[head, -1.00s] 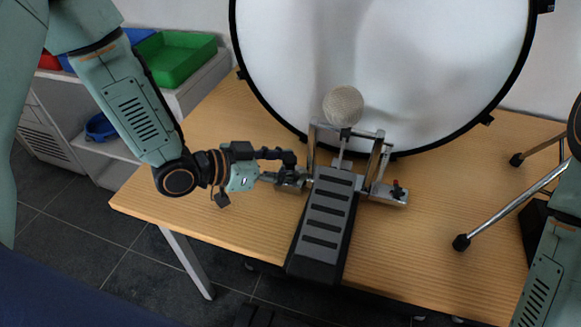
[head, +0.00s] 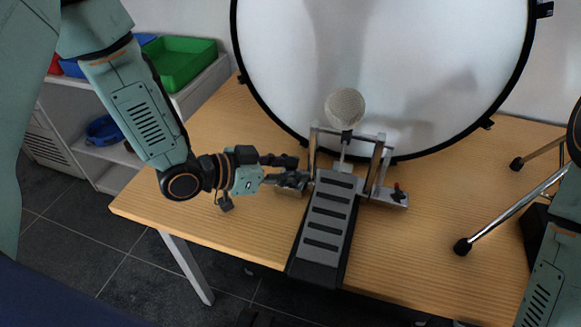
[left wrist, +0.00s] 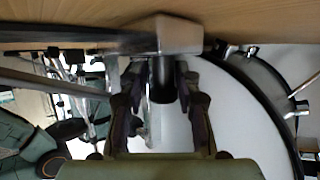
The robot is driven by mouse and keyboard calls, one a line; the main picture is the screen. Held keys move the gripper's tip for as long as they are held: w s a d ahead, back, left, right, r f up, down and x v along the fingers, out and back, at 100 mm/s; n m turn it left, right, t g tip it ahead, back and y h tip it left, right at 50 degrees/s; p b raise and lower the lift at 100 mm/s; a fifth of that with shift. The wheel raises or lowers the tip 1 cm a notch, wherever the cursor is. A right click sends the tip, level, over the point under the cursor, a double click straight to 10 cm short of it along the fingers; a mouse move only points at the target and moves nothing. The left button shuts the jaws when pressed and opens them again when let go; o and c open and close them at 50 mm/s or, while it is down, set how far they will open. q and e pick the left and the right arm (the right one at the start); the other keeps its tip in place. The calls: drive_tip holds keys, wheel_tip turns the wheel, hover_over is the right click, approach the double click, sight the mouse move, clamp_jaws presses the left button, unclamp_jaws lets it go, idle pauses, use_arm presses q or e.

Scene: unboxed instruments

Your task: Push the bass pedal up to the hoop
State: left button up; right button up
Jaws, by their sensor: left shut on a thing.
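The bass pedal (head: 324,226) stands on the wooden table with its grey ribbed footboard towards me and its round pale beater (head: 345,108) raised in front of the white drum head. The black hoop (head: 440,149) of the bass drum curves low behind the pedal frame. I cannot tell whether the pedal touches it. My left gripper (head: 298,179) is at the left foot of the pedal frame, shut on the pedal. In the left wrist view its fingers (left wrist: 160,108) straddle a dark post under a metal block. My right gripper is not in view.
The table (head: 430,270) has clear wood right of the pedal. A drum leg with a rubber foot (head: 463,247) stands at the right. A white shelf with a green tray (head: 177,62) and a blue bowl (head: 104,129) is behind the table's left end.

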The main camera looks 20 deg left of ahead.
use_arm(q)
drive_tip(key=shift+a, duration=0.1)
clamp_jaws()
drive_tip(key=shift+w, duration=0.1)
drive_tip(key=shift+w, duration=0.3)
drive_tip(key=w+p, duration=0.1)
drive_tip(key=w, duration=0.3)
drive_tip(key=shift+w+r, duration=0.1)
drive_tip(key=shift+w, duration=0.05)
drive_tip(key=shift+w+r, duration=0.1)
drive_tip(key=shift+r, duration=0.05)
drive_tip(key=o, duration=0.6)
unclamp_jaws()
drive_tip(key=o, duration=0.4)
drive_tip(key=shift+w, duration=0.25)
